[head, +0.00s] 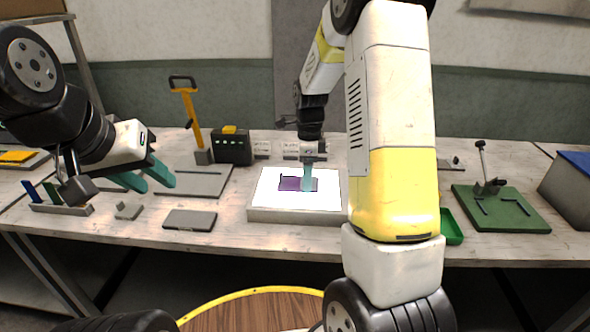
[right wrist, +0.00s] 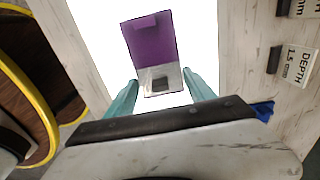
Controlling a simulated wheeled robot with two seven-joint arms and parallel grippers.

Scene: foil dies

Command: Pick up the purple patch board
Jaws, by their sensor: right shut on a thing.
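The purple patch board (head: 289,183) is over the glowing white top of the light box (head: 290,216) in the middle of the bench. In the right wrist view, the board (right wrist: 150,42) has a purple far part and a grey near end with a dark square. My right gripper (head: 307,186) points down at the board's right end. In the right wrist view, its teal fingers (right wrist: 160,95) are on either side of the grey end, shut on it. I cannot tell whether the board touches the light box. My left gripper (head: 159,183) is open and empty, above the bench's left part.
A grey plate (head: 190,220) lies left of the light box. A yellow-handled stand (head: 194,125) and a black box (head: 232,147) stand behind. A green fixture (head: 500,208), a green tray (head: 451,228) and a grey bin (head: 570,185) are at right. My right arm hides part of the bench.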

